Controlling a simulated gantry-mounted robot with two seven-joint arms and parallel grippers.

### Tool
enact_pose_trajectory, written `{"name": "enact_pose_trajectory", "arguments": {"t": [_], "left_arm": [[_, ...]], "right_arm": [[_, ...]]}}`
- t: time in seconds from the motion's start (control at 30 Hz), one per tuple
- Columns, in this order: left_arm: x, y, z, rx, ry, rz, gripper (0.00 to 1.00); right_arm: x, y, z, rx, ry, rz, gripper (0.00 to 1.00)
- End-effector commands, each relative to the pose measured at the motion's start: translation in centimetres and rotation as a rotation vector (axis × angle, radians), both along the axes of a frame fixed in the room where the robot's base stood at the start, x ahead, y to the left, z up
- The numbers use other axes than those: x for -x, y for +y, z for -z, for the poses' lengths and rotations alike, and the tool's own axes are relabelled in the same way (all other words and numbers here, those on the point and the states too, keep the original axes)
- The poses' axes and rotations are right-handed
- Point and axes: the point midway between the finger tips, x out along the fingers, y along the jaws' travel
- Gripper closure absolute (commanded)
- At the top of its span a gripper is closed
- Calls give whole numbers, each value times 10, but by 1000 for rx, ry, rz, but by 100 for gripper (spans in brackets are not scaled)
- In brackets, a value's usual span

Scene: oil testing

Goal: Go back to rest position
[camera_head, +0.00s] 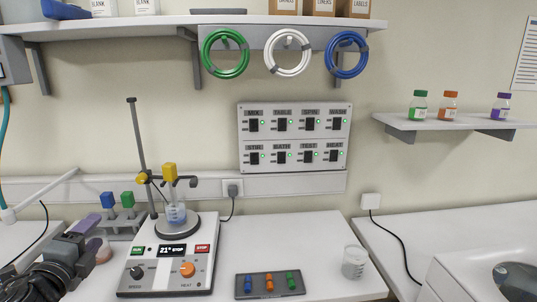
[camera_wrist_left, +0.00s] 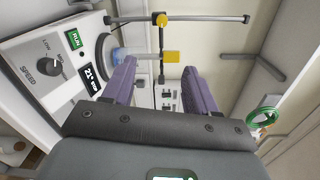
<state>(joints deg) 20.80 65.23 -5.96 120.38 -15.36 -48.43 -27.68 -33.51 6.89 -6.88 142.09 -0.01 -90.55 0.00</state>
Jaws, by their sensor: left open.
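My left gripper (camera_head: 92,236) is at the lower left of the head view, left of the hotplate stirrer (camera_head: 140,285). In the left wrist view its two purple fingers (camera_wrist_left: 160,78) are spread apart with nothing between them. The stirrer and its RUN button show beyond the fingers in that view. My right gripper is in neither view.
A beaker (camera_head: 176,214) stands on the stirrer's plate beneath a yellow-topped probe (camera_head: 169,171). A rack (camera_head: 123,224) with blue and green pieces is behind my left gripper. A small tray (camera_head: 270,294) and an empty beaker (camera_head: 354,262) stand on the right. Bench between is clear.

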Motion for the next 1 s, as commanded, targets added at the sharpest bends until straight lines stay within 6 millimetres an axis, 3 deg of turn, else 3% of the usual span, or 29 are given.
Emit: {"name": "enact_pose_trajectory", "arguments": {"t": [0.03,0.3,0.57,0.67,0.8,0.9,1.0], "left_arm": [[0,0,0,0,0,0,42],[2,-15,82,67,125,22,42],[21,-54,175,199,257,65,42],[42,-81,226,295,332,76,42],[96,-127,306,510,469,36,42],[141,-156,348,687,564,-47,42],[184,-177,375,850,642,-152,42]], "right_arm": [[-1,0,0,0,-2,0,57],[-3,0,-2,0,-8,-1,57],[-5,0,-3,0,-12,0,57],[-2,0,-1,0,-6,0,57],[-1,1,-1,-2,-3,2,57],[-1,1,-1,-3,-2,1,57],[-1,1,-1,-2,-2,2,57]]}}
